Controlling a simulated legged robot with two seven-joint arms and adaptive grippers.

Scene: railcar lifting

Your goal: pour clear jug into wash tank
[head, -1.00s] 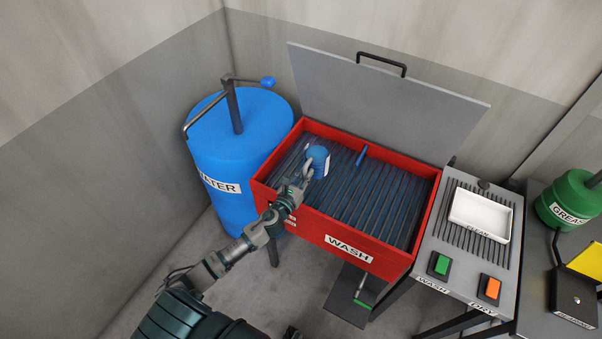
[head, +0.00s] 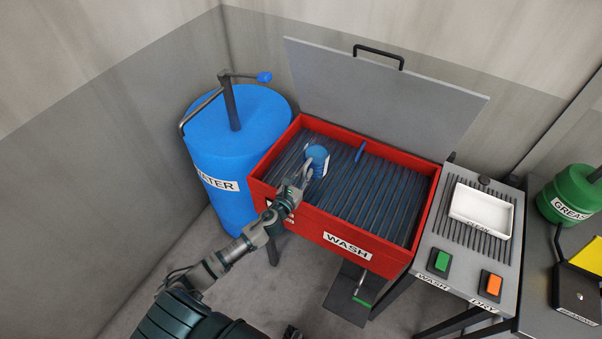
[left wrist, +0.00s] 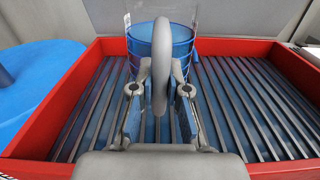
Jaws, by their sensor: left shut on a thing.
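The red wash tank (head: 320,222) stands open, its grey lid (head: 385,100) tilted up at the back. Dark slats (head: 365,205) span its inside. My left gripper (head: 307,172) is over the left part of the tank. It is shut on the handle (left wrist: 161,65) of a see-through jug, which looks blue (head: 317,154). In the left wrist view the jug (left wrist: 185,45) shows behind its grey handle, over the slats. Whether liquid is leaving the jug cannot be told. My right gripper is not in view.
A blue water barrel (head: 235,140) with a pump lever stands left of the tank. To the right are a panel with green (head: 440,261) and orange (head: 491,284) buttons, a white tray (head: 480,211) and a green grease can (head: 570,196). A small blue object (head: 360,152) lies at the slats.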

